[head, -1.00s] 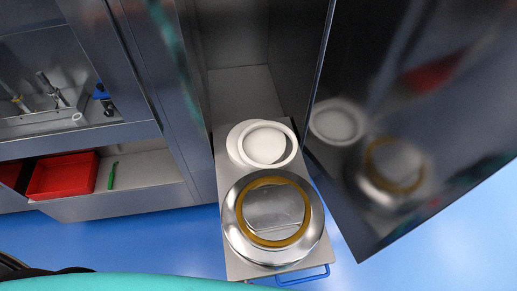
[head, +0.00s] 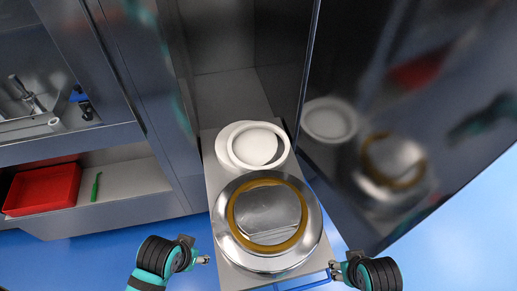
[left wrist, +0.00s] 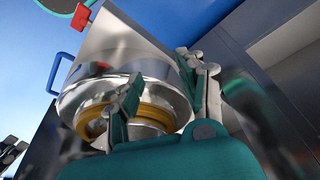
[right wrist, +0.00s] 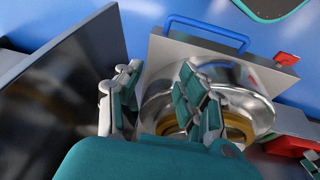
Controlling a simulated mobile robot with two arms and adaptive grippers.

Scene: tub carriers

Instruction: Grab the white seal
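The white seal (head: 284,147) is a flat white ring at the back of a grey pull-out shelf (head: 236,276). It lies on a round white piece (head: 222,140) that shows at its left edge. In front of it stands a round metal tub (head: 230,243) with a yellow-brown ring (head: 233,225) on top. My left gripper (head: 197,251) is open and empty, left of the tub's front. My right gripper (head: 335,270) is open and empty, right of the tub's front. Both are well short of the seal. Neither wrist view shows the seal; both show the tub.
A dark reflective cabinet door (head: 400,110) stands open along the shelf's right side and mirrors the tub and seal. Cabinet wall (head: 165,120) bounds the left. A red bin (head: 42,190) and a green tool (head: 96,187) lie in a lower left compartment. A blue handle (right wrist: 205,30) is at the shelf's front.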

